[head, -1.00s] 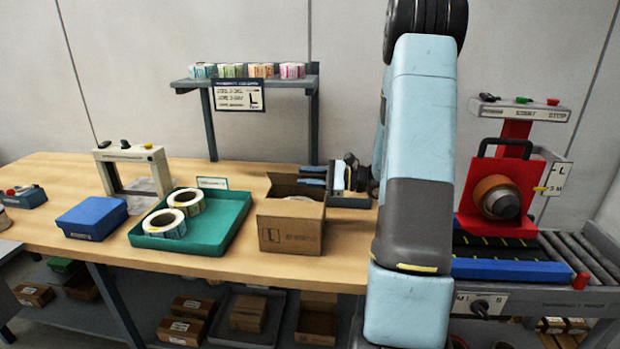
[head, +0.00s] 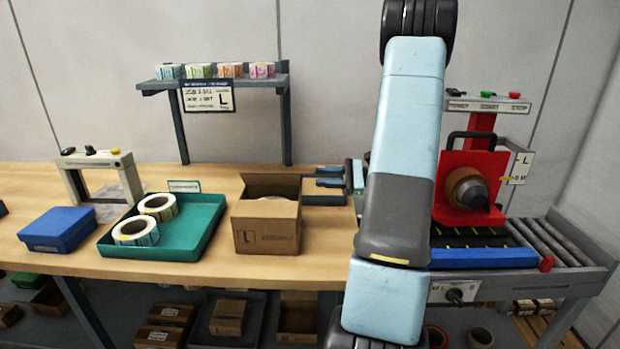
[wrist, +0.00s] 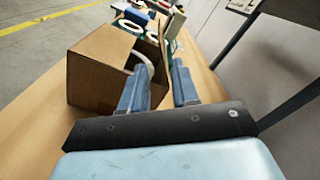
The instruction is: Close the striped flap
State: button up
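The striped flap (head: 470,239) looks to be the black panel with yellow stripes on the label rewinder at the right. It lies low in front of the red plate (head: 475,215) and behind a blue bar (head: 484,258). My arm hides its left end. My gripper (head: 318,177) is far left of the flap, over the bench beside the cardboard box (head: 266,236), pointing left. In the wrist view my gripper (wrist: 159,66) has its two blue fingers apart, with nothing held between them. The flap is not in the wrist view.
The cardboard box (wrist: 88,80) is close to the fingers in the wrist view. A green tray (head: 190,240) with label rolls and a blue box (head: 58,230) stand further left. A shelf (head: 215,83) rises behind the bench. A roller conveyor (head: 560,243) flanks the rewinder.

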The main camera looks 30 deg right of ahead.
jog(key=shift+s+d, duration=0.3)
jog(key=shift+d, duration=0.2)
